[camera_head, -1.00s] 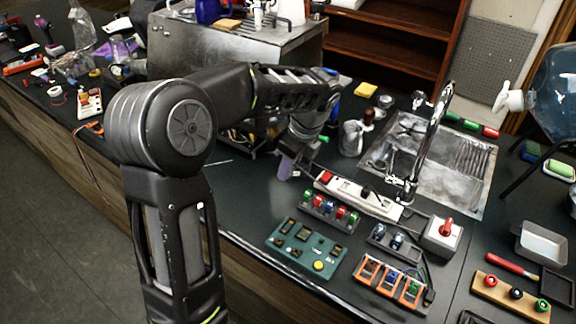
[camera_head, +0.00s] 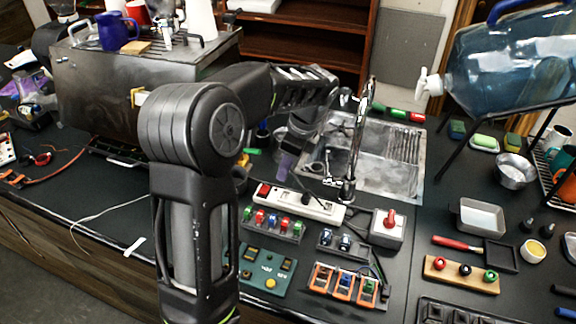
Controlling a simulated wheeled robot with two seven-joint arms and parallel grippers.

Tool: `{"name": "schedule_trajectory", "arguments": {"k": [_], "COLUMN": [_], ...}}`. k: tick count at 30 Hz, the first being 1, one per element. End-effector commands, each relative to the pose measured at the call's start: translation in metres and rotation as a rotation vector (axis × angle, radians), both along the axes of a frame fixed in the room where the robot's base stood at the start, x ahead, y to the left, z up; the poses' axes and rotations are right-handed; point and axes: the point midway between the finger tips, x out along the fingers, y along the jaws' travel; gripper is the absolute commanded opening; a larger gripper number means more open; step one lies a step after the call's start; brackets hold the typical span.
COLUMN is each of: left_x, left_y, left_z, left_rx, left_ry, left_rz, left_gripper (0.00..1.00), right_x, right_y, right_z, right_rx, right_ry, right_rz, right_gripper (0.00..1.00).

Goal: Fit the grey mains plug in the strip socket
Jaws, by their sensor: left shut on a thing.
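The white strip socket (camera_head: 322,209) lies on the dark counter in front of the sink, with a red switch at its left end and a dark spot near its middle that I cannot make out. My left gripper (camera_head: 284,167) points down just behind and above the strip's left half, apart from it. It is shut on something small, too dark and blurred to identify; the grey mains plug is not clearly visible. My right gripper is out of view.
A row of coloured connectors (camera_head: 272,222), a green board (camera_head: 262,268) and a red-knobbed switch box (camera_head: 389,226) crowd the strip's front and right. The sink tap (camera_head: 358,140) stands close behind. A steel brewer (camera_head: 110,95) stands at the left.

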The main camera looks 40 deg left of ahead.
Motion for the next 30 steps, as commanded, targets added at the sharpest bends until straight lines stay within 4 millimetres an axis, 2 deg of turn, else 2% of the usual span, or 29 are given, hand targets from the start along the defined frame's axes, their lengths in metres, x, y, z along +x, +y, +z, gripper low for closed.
{"name": "schedule_trajectory", "arguments": {"k": [11,21,27,30], "left_x": [0.0,0.0,0.0,0.0], "left_y": [0.0,0.0,0.0,0.0], "left_z": [-0.011,-0.043,-0.063,-0.058], "left_rx": [0.0,0.0,0.0,0.0], "left_ry": [0.002,0.002,0.0,-0.001], "left_rz": [-0.002,0.0,-0.001,-0.001], "left_gripper": [0.0,0.0,0.0,0.0], "right_x": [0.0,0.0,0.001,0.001], "right_y": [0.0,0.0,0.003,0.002], "right_z": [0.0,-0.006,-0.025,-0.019], "right_rx": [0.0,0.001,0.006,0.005], "right_ry": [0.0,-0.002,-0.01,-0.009], "right_rz": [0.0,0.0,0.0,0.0], "right_gripper": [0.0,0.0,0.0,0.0]}}
